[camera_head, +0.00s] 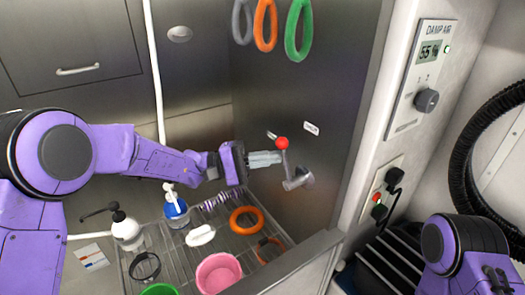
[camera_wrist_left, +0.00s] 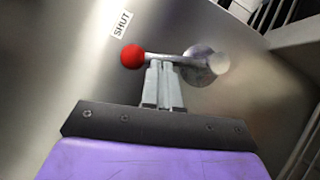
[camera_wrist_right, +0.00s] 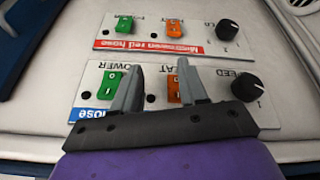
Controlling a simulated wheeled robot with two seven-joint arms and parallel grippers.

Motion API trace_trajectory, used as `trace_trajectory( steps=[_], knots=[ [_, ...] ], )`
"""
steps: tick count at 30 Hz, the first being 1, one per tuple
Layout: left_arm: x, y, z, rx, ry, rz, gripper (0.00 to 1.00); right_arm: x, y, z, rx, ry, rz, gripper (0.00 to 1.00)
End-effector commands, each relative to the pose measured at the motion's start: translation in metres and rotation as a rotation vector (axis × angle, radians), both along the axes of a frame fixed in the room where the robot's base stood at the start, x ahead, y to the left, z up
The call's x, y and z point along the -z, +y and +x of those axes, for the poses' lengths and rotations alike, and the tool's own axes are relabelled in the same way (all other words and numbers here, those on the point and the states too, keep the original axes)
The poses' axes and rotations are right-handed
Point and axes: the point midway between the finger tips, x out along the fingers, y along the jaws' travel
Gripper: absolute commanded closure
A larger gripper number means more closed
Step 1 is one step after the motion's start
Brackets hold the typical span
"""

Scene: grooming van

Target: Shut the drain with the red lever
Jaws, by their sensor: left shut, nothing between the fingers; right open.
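The red lever (camera_head: 282,143) is on the steel wall, its ball knob up and its rod running down to a round pivot. In the left wrist view the lever's red ball (camera_wrist_left: 132,56) is beside a label reading SHUT (camera_wrist_left: 120,24). My left gripper (camera_head: 279,158) is shut and empty, its fingertips at the lever's rod just below the ball. In the left wrist view the tips (camera_wrist_left: 163,64) overlap the rod; whether they touch it I cannot tell. My right gripper (camera_wrist_right: 160,64) is open and empty before a switch panel. The drain itself is not identifiable.
A wire rack (camera_head: 190,262) below the left arm holds bottles, an orange ring (camera_head: 246,220) and a pink bowl (camera_head: 218,274). Coloured loops (camera_head: 299,30) hang above the lever. A switch panel (camera_wrist_right: 160,35) faces the right gripper.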

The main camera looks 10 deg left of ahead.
Motion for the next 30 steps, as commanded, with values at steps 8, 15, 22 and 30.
trace_trajectory(
  steps=[8, 15, 22, 30],
  knots=[
    [-0.015, -0.008, -0.010, 0.001, -0.155, 0.134, 1.00, -0.034, 0.000, 0.000, 0.000, 0.000, 0.000, 0.57],
    [-0.016, -0.012, -0.015, -0.001, -0.239, 0.204, 1.00, -0.048, 0.000, 0.000, 0.000, 0.000, 0.000, 0.57],
    [-0.015, -0.014, -0.017, -0.002, -0.271, 0.233, 1.00, -0.053, 0.000, 0.000, 0.000, 0.000, 0.000, 0.57],
    [-0.014, -0.014, -0.017, -0.002, -0.277, 0.237, 1.00, -0.053, 0.000, 0.000, 0.000, 0.000, 0.000, 0.57]
  ],
)
